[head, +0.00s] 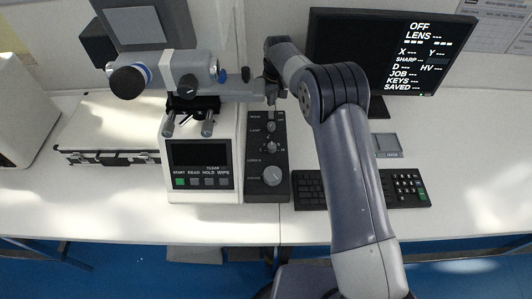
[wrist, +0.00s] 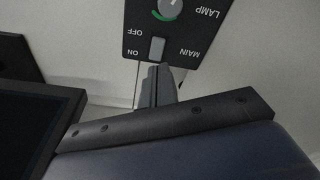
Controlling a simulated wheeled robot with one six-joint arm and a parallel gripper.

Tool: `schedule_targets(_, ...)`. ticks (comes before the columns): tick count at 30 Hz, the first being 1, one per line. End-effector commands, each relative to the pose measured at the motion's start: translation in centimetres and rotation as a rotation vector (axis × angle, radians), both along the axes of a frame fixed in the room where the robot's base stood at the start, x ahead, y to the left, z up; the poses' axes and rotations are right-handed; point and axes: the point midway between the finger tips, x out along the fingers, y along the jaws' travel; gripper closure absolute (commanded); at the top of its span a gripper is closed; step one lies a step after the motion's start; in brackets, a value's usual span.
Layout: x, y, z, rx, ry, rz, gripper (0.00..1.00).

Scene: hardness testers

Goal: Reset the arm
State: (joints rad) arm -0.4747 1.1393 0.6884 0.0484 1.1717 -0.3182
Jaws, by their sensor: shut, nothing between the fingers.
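My gripper (head: 271,104) is shut and empty at the back end of the black control panel (head: 256,183), just right of the hardness tester (head: 222,148). In the wrist view its closed fingertips (wrist: 157,72) are right by the pale MAIN switch (wrist: 157,48), marked ON and OFF. I cannot tell whether they touch it. The LAMP knob (wrist: 171,7) with a green arc is just beyond the switch. My arm reaches from the lower right of the head view, over the keyboard, to the panel.
The monitor (head: 391,50) reads OFF with dashes, behind and right of my arm. A keyboard (head: 312,190) and a small grey pad (head: 386,145) lie on the white bench (head: 466,190). A silver case (head: 105,130) is at the left. Bare bench shows at the right.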

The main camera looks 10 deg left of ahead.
Motion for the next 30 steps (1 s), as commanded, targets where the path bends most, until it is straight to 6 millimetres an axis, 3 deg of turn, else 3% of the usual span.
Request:
schedule_targets(6,0.0,0.0,1.8,0.001,-0.001,0.0,1.0)
schedule_targets(17,0.0,0.0,1.7,0.0,0.0,0.0,1.0)
schedule_targets(23,0.0,0.0,0.5,-0.001,0.001,0.0,1.0)
schedule_targets(30,0.0,0.0,-2.6,0.0,0.0,0.0,1.0)
